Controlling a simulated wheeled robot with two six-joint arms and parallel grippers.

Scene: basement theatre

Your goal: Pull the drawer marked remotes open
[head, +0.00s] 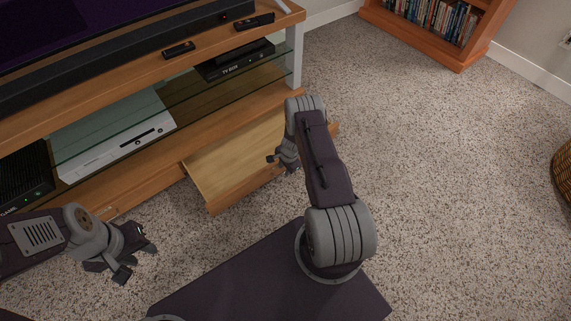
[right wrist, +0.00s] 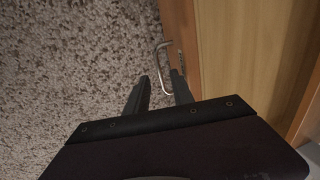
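A drawer (head: 225,165) at the bottom right of the wooden TV stand is pulled out, and its pale, empty-looking inside shows. My right arm covers part of its front, and I cannot read any label. In the right wrist view, a bent metal handle (right wrist: 164,50) stands on the outer face of the drawer front (right wrist: 181,35). My right gripper (right wrist: 160,76) is open, its fingers apart on either side of the handle's near end. In the head view, the right gripper (head: 272,158) is at the drawer front. My left gripper (head: 138,262) is open and empty above the carpet.
The stand's shelves hold a white console (head: 115,140), a TV box (head: 235,62) and a dark box (head: 25,178). Two remotes and a soundbar (head: 120,55) lie on top. A bookcase (head: 440,30) stands at the back right.

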